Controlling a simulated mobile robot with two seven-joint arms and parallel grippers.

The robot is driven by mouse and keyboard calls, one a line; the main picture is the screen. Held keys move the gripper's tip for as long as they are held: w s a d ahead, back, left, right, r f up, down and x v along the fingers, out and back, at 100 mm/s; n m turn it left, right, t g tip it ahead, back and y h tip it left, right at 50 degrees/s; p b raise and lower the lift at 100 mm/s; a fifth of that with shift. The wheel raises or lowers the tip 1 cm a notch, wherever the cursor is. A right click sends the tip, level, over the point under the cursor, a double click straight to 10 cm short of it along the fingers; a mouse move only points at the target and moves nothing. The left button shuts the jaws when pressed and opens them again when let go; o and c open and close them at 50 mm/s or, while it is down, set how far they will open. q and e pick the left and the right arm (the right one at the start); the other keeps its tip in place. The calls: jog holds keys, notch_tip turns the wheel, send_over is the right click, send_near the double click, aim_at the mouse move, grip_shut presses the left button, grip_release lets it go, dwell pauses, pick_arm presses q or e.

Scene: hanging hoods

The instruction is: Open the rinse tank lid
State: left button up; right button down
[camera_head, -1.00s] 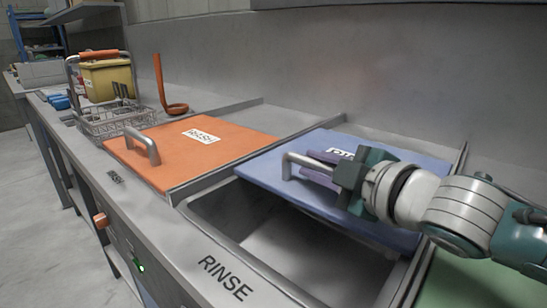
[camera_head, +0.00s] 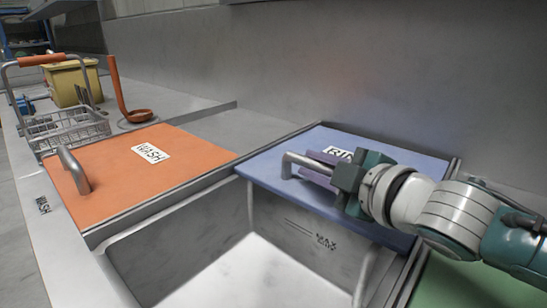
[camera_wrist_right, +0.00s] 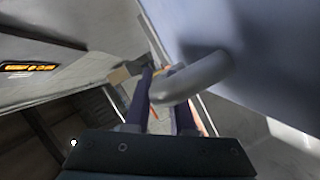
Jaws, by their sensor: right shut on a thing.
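The blue rinse tank lid (camera_head: 335,192) lies slid back toward the wall in the head view, its label partly hidden by my arm. The front part of the rinse tank (camera_head: 235,270) below it is uncovered, and a MAX mark shows on its inner wall. The lid has a grey bar handle (camera_head: 297,160). My right gripper (camera_head: 318,167) is shut on this handle from the right. In the right wrist view the handle (camera_wrist_right: 190,80) passes between the two dark fingers (camera_wrist_right: 160,102), beside the blue lid (camera_wrist_right: 265,60). My left gripper is not in view.
The orange wash lid (camera_head: 130,180) covers the tank to the left. A wire basket (camera_head: 70,130), a yellow container (camera_head: 75,82) and an orange ladle (camera_head: 125,95) stand behind it. A green lid (camera_head: 465,285) lies at the lower right. The wall (camera_head: 300,60) rises behind the counter.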

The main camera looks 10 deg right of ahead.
jog(key=c, duration=0.8)
grip_release()
jog(key=shift+o, duration=0.2)
jog(key=shift+s, duration=0.1)
jog(key=p+v, duration=0.2)
jog(key=v, duration=0.6)
jog(key=shift+s+d, duration=0.1)
jog(key=shift+s, duration=0.2)
jog(key=shift+s+d+r, duration=0.2)
jog(key=shift+s, duration=0.4)
